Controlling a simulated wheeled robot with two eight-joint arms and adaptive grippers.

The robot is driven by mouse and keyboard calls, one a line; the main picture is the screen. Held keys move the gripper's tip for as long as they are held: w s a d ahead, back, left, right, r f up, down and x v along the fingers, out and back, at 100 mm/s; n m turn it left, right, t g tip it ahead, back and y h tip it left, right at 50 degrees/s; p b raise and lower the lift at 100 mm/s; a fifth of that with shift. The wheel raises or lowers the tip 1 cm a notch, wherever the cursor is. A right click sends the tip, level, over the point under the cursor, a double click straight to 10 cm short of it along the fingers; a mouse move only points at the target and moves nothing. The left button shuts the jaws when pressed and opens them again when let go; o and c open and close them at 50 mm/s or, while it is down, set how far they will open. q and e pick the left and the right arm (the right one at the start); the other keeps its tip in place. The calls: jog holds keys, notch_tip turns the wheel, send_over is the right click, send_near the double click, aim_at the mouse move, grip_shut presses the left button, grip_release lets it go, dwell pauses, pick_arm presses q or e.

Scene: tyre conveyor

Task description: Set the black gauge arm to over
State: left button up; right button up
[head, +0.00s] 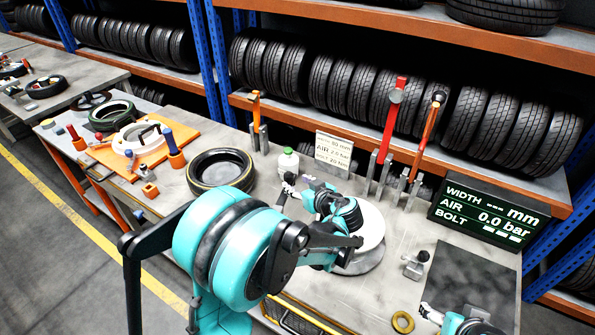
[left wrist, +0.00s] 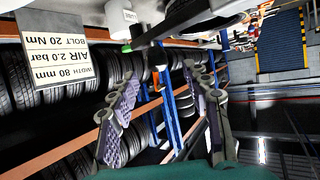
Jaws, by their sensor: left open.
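In the head view my own arm and gripper hide much of the white round stand (head: 372,228), and I cannot make out the bar clearly there. My left gripper (head: 287,190) is open above the bench beside the stand. Its two fingers (left wrist: 160,105) are apart, with nothing held between them. My right gripper (head: 430,313) is partly in view at the bottom right; its jaws are unclear.
A white bottle with a green cap (head: 288,163) and a spec card (head: 333,155) stand behind my left gripper. A tyre (head: 220,171) lies to the left. Upright red (head: 391,115) and orange (head: 428,130) tools stand behind. A display (head: 489,214) and dark mat (head: 462,275) are at right.

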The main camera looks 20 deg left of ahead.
aim_at(291, 177)
pick_arm(q)
jog(key=shift+w, duration=0.3)
jog(key=b+x, duration=0.1)
jog(key=x, duration=0.6)
jog(key=shift+w+a+f, duration=0.1)
jog(key=shift+w+a, duration=0.1)
grip_shut()
